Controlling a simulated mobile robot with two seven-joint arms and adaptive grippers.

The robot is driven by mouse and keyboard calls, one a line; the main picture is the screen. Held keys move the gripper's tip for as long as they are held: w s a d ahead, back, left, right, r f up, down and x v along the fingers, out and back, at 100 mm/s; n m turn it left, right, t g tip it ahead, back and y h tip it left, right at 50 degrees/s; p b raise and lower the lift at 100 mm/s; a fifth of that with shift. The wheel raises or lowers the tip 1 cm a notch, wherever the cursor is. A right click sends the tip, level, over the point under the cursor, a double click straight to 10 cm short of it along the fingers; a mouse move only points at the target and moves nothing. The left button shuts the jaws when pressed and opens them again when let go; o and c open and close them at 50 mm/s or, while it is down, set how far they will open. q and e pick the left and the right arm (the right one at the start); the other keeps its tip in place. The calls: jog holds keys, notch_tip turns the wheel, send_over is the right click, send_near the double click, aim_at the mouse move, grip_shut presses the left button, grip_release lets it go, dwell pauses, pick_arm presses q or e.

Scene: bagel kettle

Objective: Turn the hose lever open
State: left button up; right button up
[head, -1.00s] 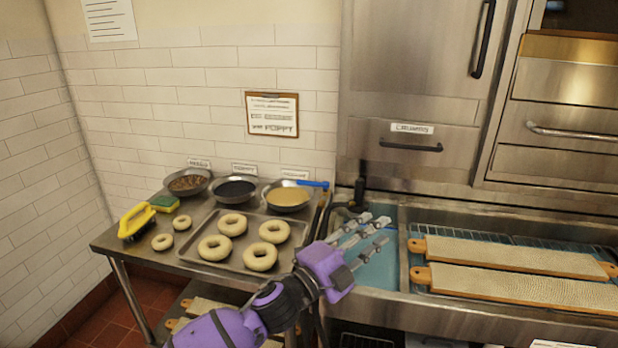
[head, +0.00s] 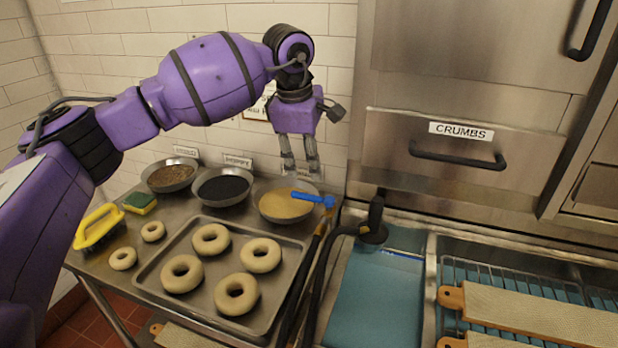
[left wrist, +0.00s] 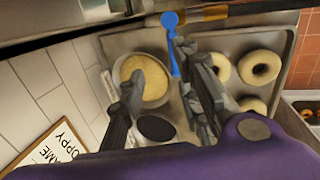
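The hose lever (head: 314,199) is a bright blue handle, lying across the right rim of the yellow-topping bowl, at the upper end of a pipe and dark hose (head: 325,265). It also shows in the left wrist view (left wrist: 171,42), at top centre. My left gripper (head: 302,163) points down above and behind the lever, close to the back wall. Its fingers are apart with nothing between them, and it does not touch the lever. In the left wrist view the open fingers (left wrist: 165,72) straddle the yellow-topping bowl, with the lever just beyond the right fingertip. My right gripper is out of view.
Bowls of yellow (head: 284,206), black (head: 223,188) and brown topping (head: 170,178) line the wall. A tray (head: 207,301) of bagels stands in front. A black nozzle (head: 374,222) rises at the blue basin (head: 375,310). A yellow brush (head: 97,226) sits at the left.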

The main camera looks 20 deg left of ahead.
aim_at(302, 195)
pick_arm(q)
jog(key=shift+m+y, duration=0.3)
jog(key=f, duration=0.4)
jog(key=a+f, duration=0.1)
jog(key=f, duration=0.1)
jog(key=shift+s+f, duration=0.1)
jog(key=shift+s, duration=0.2)
jog(key=shift+f, duration=0.55)
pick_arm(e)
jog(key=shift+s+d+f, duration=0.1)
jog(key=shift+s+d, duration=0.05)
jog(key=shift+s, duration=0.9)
pick_arm(q)
grip_shut()
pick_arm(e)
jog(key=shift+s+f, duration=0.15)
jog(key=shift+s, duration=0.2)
